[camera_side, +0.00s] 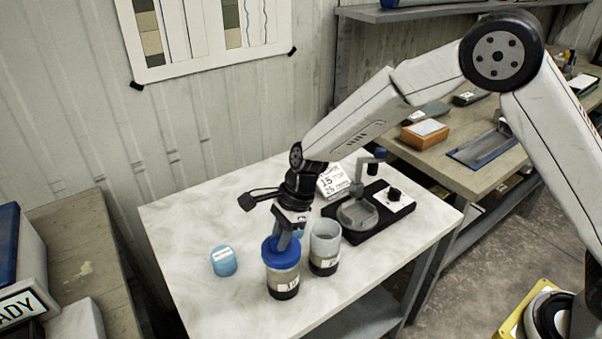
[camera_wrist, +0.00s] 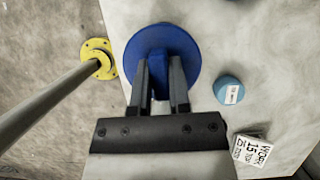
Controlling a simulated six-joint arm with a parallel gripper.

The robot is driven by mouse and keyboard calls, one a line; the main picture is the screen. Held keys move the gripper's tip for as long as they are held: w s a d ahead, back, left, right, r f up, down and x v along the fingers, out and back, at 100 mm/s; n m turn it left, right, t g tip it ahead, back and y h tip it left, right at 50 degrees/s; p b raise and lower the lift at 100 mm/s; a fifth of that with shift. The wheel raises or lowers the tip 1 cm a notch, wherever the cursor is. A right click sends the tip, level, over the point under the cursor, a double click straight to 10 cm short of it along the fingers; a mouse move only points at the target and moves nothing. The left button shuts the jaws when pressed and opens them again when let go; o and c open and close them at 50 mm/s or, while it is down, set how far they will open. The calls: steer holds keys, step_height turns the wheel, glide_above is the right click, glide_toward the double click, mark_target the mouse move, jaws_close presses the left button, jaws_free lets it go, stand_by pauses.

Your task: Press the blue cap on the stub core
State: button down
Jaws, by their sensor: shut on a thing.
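The blue cap (camera_side: 281,257) is at the top of a clear liner (camera_side: 283,281) with a dark core and a white label, at the front of the white table. The cap looks level and in line with the liner; whether it is fully seated I cannot tell. My gripper (camera_side: 286,238) points down from above, shut on the cap's raised middle. In the wrist view the cap (camera_wrist: 160,33) is a round blue disc between and beyond my fingers (camera_wrist: 160,68), and it hides the liner below. A second liner (camera_side: 325,246), open-topped, stands close on the right.
A light blue labelled tub (camera_side: 224,262) stands to the left; it also shows in the wrist view (camera_wrist: 229,90). A printed card block (camera_side: 333,181) and a black-based stand (camera_side: 370,218) are behind. The table's front left is clear.

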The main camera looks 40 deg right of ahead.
steer(key=shift+f, duration=0.6)
stand_by(0.3)
jaws_free()
stand_by(0.4)
steer(key=shift+r, duration=0.2)
steer(key=shift+r, duration=3.35)
steer(key=s+d+n+t+h, duration=0.1)
steer(key=s+d+n, duration=0.4)
steer(key=d+n, duration=0.1)
steer(key=s+d+n+h, duration=0.2)
steer(key=s+d+n, duration=0.4)
steer(key=d, duration=0.2)
steer(key=s+d+n+t+h, duration=0.1)
steer(key=s+d+n, duration=0.5)
steer(key=d, duration=0.1)
steer(key=shift+d+f+t, duration=0.1)
steer(key=shift+d+t, duration=0.2)
